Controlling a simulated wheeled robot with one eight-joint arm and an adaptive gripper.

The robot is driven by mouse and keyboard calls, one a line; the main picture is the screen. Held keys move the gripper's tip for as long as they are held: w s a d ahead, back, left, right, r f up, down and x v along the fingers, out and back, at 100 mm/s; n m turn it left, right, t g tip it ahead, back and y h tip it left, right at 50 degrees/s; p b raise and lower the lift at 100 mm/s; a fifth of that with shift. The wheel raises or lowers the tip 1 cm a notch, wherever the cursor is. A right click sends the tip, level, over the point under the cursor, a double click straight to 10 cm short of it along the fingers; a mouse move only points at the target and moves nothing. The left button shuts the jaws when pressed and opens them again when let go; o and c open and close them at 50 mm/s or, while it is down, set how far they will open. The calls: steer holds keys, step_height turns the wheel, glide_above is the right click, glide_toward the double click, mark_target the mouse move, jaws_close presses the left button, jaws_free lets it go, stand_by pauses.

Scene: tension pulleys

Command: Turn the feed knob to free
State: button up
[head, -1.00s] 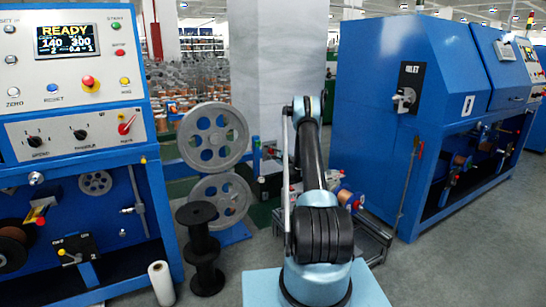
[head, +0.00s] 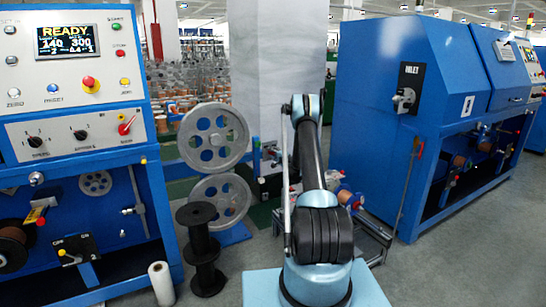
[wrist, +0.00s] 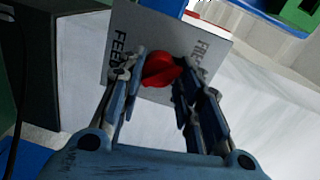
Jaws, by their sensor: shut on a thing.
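The red feed knob (wrist: 160,71) sits on a pale plate (wrist: 150,25) in the wrist view. The plate reads FEED along its left side and has a second word, partly covered by a finger, on its right side. My gripper (wrist: 161,74) has its two blue-grey fingers on either side of the knob and is shut on it. The fingers partly cover the knob, so I cannot tell exactly where it points. In the head view my arm reaches away from me, and its own links hide the gripper and the knob.
A blue machine with a READY screen (head: 67,39) stands at the left. A large blue cabinet (head: 370,115) stands at the right. Grey spoked pulleys (head: 213,137), a black spool (head: 203,250) and a white roll (head: 161,284) stand left of my arm. Grey floor shows at the right front.

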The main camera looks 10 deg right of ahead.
steer(key=shift+a+f, duration=0.15)
steer(key=shift+a, duration=0.1)
steer(key=o, duration=1)
steer(key=shift+f, duration=0.1)
steer(key=shift+d, duration=0.1)
steer(key=shift+s+d, duration=0.25)
steer(key=shift+s, duration=0.2)
steer(key=v, duration=1.1)
steer(key=shift+a, duration=0.1)
